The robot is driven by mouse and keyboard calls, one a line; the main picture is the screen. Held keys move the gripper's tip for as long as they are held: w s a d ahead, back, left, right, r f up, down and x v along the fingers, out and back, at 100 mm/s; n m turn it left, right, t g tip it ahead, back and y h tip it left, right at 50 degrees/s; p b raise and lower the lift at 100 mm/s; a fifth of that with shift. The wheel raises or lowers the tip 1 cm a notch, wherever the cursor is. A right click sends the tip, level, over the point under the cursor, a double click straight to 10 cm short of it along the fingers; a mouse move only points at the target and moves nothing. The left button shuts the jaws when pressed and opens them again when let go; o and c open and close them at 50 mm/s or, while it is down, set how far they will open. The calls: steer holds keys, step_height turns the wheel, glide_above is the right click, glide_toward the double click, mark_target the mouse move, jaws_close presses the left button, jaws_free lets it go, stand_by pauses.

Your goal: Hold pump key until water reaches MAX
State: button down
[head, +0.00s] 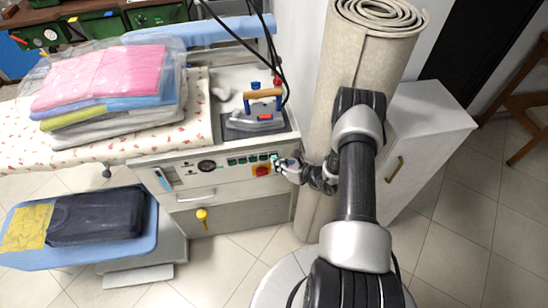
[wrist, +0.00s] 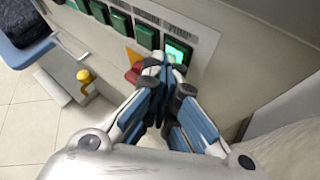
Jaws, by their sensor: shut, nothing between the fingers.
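The ironing station's front panel (head: 222,172) carries a row of green keys (head: 242,160). In the wrist view the key at the row's end (wrist: 178,50) is lit bright green; the other keys (wrist: 147,37) are dark. My gripper (head: 279,163) is shut and empty. In the wrist view its fingertips (wrist: 166,64) are at the lit key's lower edge and partly cover it; whether they press it is unclear. A narrow upright gauge (head: 162,179) with blue in it is at the panel's left; its level and MAX mark are too small to read.
A red-and-yellow switch (head: 262,170) sits just below the keys, close to my gripper. A yellow-handled valve (head: 202,215) is lower down. An iron (head: 253,120) stands on top. A rolled carpet (head: 340,75) and white cabinet (head: 420,135) stand close by my arm.

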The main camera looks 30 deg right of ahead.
steer(key=shift+s, duration=0.15)
stand_by(0.7)
steer(key=shift+s+a, duration=0.25)
steer(key=shift+s, duration=0.4)
steer(key=s+p, duration=0.1)
steer(key=s, duration=0.1)
steer(key=s+a, duration=0.1)
steer(key=s, duration=0.1)
steer(key=shift+s+a+p, duration=0.2)
steer(key=shift+s+p, duration=0.15)
steer(key=shift+s, duration=0.05)
stand_by(2.6)
